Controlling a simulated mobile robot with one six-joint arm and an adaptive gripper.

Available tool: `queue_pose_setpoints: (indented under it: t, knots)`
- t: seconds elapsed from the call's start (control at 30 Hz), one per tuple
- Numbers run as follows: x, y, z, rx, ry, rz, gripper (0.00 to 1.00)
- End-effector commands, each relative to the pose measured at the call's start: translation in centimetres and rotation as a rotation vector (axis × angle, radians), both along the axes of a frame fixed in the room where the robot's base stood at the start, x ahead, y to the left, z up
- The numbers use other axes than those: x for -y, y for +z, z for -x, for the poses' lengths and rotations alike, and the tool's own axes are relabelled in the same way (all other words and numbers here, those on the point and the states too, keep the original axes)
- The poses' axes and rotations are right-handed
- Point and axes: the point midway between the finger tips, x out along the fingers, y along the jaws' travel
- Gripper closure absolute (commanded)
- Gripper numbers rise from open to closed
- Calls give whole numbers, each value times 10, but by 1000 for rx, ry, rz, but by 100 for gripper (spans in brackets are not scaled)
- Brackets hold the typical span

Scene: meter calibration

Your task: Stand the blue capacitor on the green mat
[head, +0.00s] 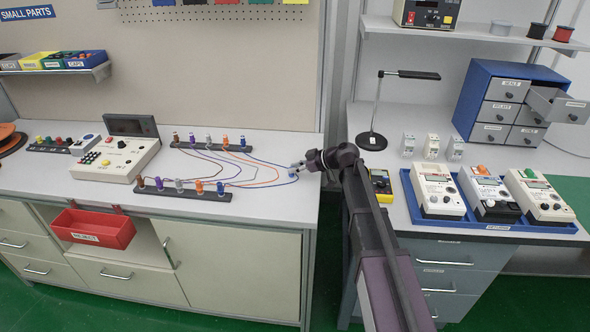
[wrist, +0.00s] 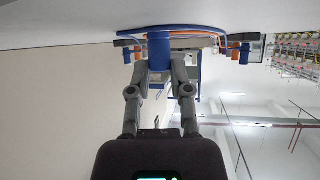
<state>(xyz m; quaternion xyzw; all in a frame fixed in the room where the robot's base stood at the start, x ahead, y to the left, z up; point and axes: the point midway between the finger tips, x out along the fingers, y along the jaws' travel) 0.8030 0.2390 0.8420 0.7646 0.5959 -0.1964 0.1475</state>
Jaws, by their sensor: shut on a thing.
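The blue capacitor, a small blue cylinder, is between the fingertips of my gripper in the wrist view (wrist: 159,50). In the head view my gripper (head: 297,167) is at the right end of the left bench, with a bit of the blue capacitor (head: 292,175) showing below the fingers. My gripper is shut on it. Whether it touches the bench top is too small to tell. A green surface (head: 573,188), which looks like the green mat, lies on the right bench behind the meters. The picture's right edge cuts it off.
On the left bench, two dark terminal strips (head: 183,192) with coloured wires lie left of my gripper. A gap separates the benches. On the right bench stand a lamp (head: 371,140), a yellow meter (head: 381,184), small white modules (head: 432,146), a blue tray (head: 425,217) of meters and a drawer cabinet (head: 484,82).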

Motion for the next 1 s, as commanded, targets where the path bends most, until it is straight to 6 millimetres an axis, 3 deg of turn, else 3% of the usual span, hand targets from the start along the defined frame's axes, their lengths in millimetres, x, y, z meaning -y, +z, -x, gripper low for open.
queue_pose_setpoints:
  t: [0.23,0.27,0.37,1.0]
  knots:
    - [0,-4,0,0,0,0,97]
    - [0,-4,0,0,0,0,71]
    - [0,-3,0,0,0,0,41]
    - [3,4,1,0,0,0,39]
